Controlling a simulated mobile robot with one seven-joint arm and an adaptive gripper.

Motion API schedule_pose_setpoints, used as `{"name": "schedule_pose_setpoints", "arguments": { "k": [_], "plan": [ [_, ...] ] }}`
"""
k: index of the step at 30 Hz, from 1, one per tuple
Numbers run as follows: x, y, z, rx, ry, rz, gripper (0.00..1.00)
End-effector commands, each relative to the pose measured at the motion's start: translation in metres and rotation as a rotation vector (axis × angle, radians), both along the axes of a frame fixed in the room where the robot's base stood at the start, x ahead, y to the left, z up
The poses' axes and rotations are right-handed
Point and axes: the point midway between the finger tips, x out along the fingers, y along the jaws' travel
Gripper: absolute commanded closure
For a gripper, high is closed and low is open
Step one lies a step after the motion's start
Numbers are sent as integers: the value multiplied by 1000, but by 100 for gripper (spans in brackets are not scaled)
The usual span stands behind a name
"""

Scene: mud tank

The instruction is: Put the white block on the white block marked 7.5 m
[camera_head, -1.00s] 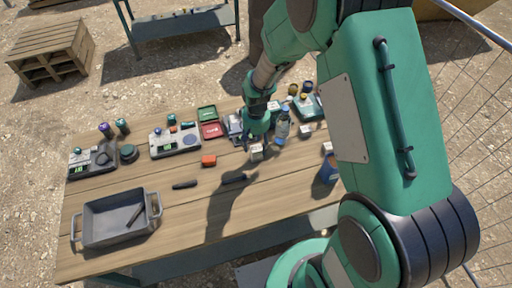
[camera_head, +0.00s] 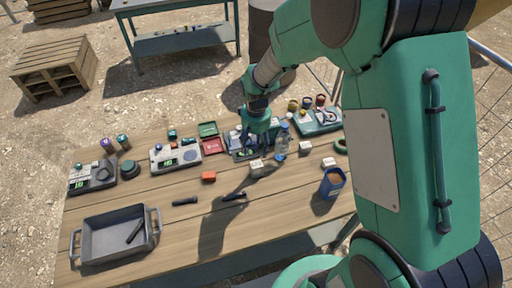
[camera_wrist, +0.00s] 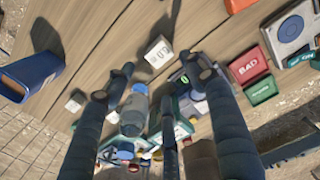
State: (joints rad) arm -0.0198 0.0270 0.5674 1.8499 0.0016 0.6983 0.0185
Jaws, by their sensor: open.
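A white block (camera_head: 256,168) lies on the wooden table just in front of my gripper (camera_head: 258,148). It also shows in the wrist view (camera_wrist: 158,52), with dark marks on its top that I cannot read surely. Two more white blocks lie to its right, one (camera_head: 305,148) beyond the bottle and one (camera_head: 328,163) near the blue cup. They show small at the left in the wrist view (camera_wrist: 73,105) (camera_wrist: 113,118). I cannot tell which block is marked 7.5 m. My gripper, also in the wrist view (camera_wrist: 148,82), is open above the table, with nothing between its fingers.
A clear bottle (camera_head: 282,142) stands close beside my gripper. A blue cup (camera_head: 332,184) stands at the right.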

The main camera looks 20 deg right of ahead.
Motion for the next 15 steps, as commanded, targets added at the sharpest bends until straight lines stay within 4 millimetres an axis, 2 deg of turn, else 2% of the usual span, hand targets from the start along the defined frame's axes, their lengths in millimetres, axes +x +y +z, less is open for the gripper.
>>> {"name": "schedule_pose_setpoints", "arguments": {
  "k": [11, 15],
  "plan": [
    [0, 0, 1, 0, -2, 0, 45],
    [-1, 0, 12, 0, -13, 0, 45]
  ]
}}
